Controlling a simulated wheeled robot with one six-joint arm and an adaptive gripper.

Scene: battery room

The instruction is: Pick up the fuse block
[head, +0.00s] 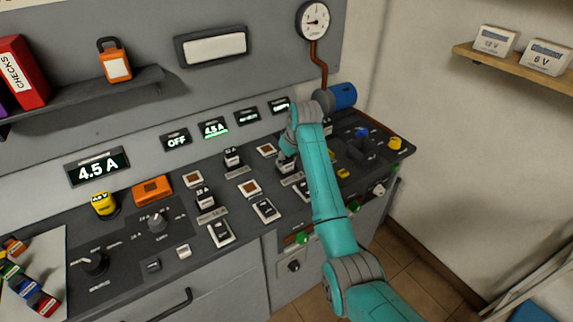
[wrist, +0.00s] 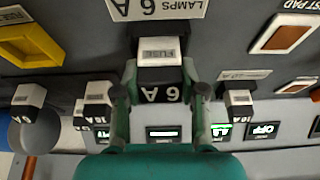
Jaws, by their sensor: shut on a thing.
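The fuse block (wrist: 160,78), black with a white top marked FUSE and a 6 A label on its face, is between the fingers of my gripper (wrist: 160,70) in the wrist view. The fingers press on its two sides, so my gripper is shut on it. A LAMPS 6 A plate (wrist: 158,9) lies just beyond it. In the head view my gripper (head: 287,160) is low over the sloping panel, and the arm hides most of the block. I cannot tell whether the block still sits in its holder.
Other fuse blocks stand on the panel (head: 232,157) (head: 204,196), with rocker switches (head: 220,233) and dark knobs (head: 94,262) around them. Lit displays (head: 98,169) line the upright back. A blue cylinder (head: 343,96) sits behind my wrist. Yellow switch pad (wrist: 30,44) lies left in the wrist view.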

